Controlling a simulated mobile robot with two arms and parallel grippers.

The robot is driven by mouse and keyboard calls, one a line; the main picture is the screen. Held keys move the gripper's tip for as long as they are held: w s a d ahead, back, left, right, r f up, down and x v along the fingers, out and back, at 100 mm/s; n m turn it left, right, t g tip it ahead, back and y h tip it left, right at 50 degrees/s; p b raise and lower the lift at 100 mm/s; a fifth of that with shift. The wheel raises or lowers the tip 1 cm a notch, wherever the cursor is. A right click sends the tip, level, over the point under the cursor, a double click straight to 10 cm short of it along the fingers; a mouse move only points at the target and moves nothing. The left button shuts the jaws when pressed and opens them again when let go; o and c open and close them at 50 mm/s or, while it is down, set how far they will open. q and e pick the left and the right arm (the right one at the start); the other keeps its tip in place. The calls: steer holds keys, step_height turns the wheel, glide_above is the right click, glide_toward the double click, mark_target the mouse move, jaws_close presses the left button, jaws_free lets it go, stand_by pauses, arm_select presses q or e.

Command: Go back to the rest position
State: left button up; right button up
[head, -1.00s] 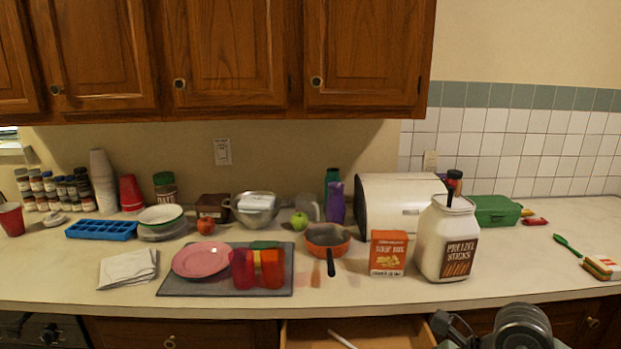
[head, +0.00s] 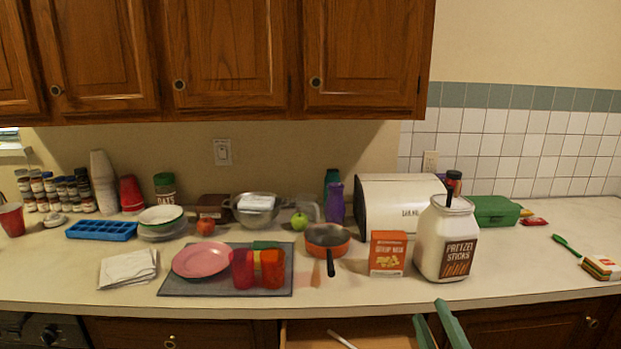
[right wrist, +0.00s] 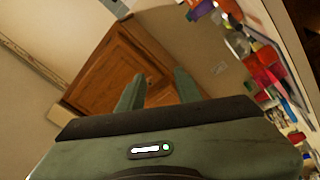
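My right gripper (head: 437,315) shows at the bottom edge of the head view, in front of the counter and beside the open drawer. Its two green fingers point up and stand apart. In the right wrist view the same fingers (right wrist: 158,88) are spread with nothing between them. They face the wooden cabinets and the wall, with the counter clutter tilted at the right. My left gripper is not in view.
An open drawer (head: 300,331) juts out below the counter (head: 60,283), with a white item (head: 342,339) inside. A pretzel jar (head: 446,238) and an orange box (head: 388,254) stand near the front edge. Wooden cabinets (head: 230,55) hang above.

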steer(key=s+d+f+m+g+h, duration=0.2)
steer(key=s+f+m+g, duration=0.2)
steer(key=f, duration=0.5)
steer(key=s+d+f+m+g+h, duration=0.1)
steer(key=s+d+f+m+g, duration=0.15)
steer(key=f+g, duration=0.45)
steer(key=s+a+f+m+g+y, duration=0.1)
steer(key=s+a+f+m+g, duration=0.15)
steer(key=s+f, duration=0.5)
steer(key=s+a+f+m+g+y, duration=0.1)
steer(key=s+a+f+g, duration=0.3)
steer(key=s, duration=0.6)
step_height(320, 180, down, 29)
steer(key=d+b, duration=0.2)
steer(key=b, duration=0.2)
steer(key=s+d+f+g+b, duration=0.1)
steer(key=s+f+b, duration=0.1)
steer(key=s+f, duration=0.7)
steer(key=s+d+f+b, duration=0.2)
steer(key=s+f, duration=0.7)
steer(key=f, duration=0.4)
steer(key=shift+d+f+n+g, duration=0.15)
steer(key=shift+f+n+g, duration=0.1)
steer(key=shift+n+g, duration=0.1)
